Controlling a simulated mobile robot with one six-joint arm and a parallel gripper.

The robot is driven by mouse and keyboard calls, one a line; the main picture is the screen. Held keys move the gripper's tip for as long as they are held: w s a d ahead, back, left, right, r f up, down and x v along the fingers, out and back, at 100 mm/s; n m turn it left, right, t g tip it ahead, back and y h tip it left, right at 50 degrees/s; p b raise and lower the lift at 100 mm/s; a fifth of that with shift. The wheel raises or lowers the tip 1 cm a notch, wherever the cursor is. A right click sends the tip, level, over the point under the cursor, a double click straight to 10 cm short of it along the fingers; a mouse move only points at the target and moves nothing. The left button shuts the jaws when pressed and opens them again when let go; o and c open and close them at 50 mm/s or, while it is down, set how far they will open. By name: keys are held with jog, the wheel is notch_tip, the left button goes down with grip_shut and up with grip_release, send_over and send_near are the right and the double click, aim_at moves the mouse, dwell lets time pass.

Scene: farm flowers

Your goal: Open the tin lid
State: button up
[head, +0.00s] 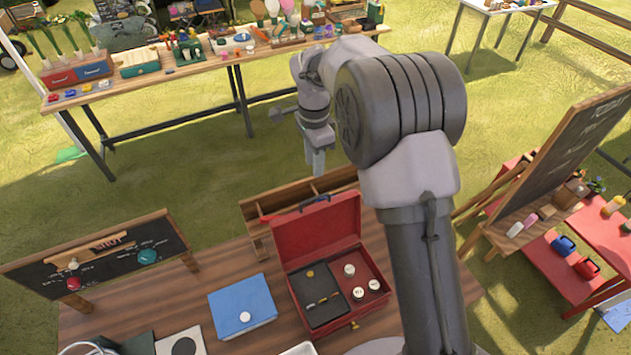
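A red metal tin (385,283) stands on the near wooden table with its lid (318,232) raised at the back and a black handle on top. Inside are a dark tray (318,315) with small coin-like pieces and several white round pieces. A shut blue box (240,302) with a white round knob (245,317) sits to its left. I cannot tell which of the two the task's tin is. My gripper (315,163) hangs fingers-down beyond the table, above and behind the red tin, touching nothing. Its finger gap is too small to read.
The near table (190,260) has chalkboards at its left (100,255) and to the right (570,145). A wooden rack (255,215) stands behind the red tin. A long laden table (180,95) lies across the grass. Red shelves (560,280) stand at the right.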

notch_tip(320, 180, down, 13)
jog(key=shift+w+f, duration=0.1)
grip_shut()
dwell(1.4)
